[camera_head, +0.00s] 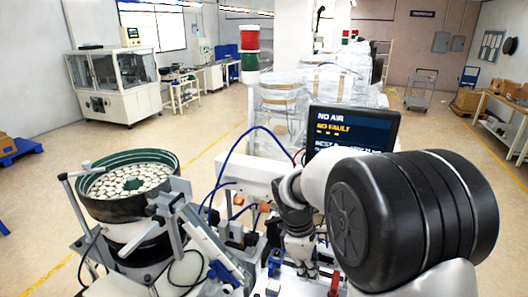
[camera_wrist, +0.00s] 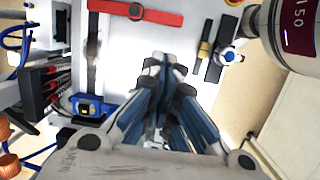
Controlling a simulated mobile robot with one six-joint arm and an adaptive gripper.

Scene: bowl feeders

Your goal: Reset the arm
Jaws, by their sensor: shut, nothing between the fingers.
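My gripper (camera_wrist: 163,62) shows in the wrist view with its two dark fingers together at the tips, shut and empty. It points at a white machine plate (camera_wrist: 165,42). In the head view my arm fills the lower right and hides much of the machine behind it. Small grey finger parts of my gripper (camera_head: 306,268) show below the wrist there, over the machine's work area.
A bowl feeder (camera_head: 125,185) full of pale round parts stands at the left. A monitor (camera_head: 352,130) reading "NO AIR" and a red and green signal light (camera_head: 249,45) stand behind. Blue hoses loop near my arm. A red bar (camera_wrist: 135,12) lies on the plate.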

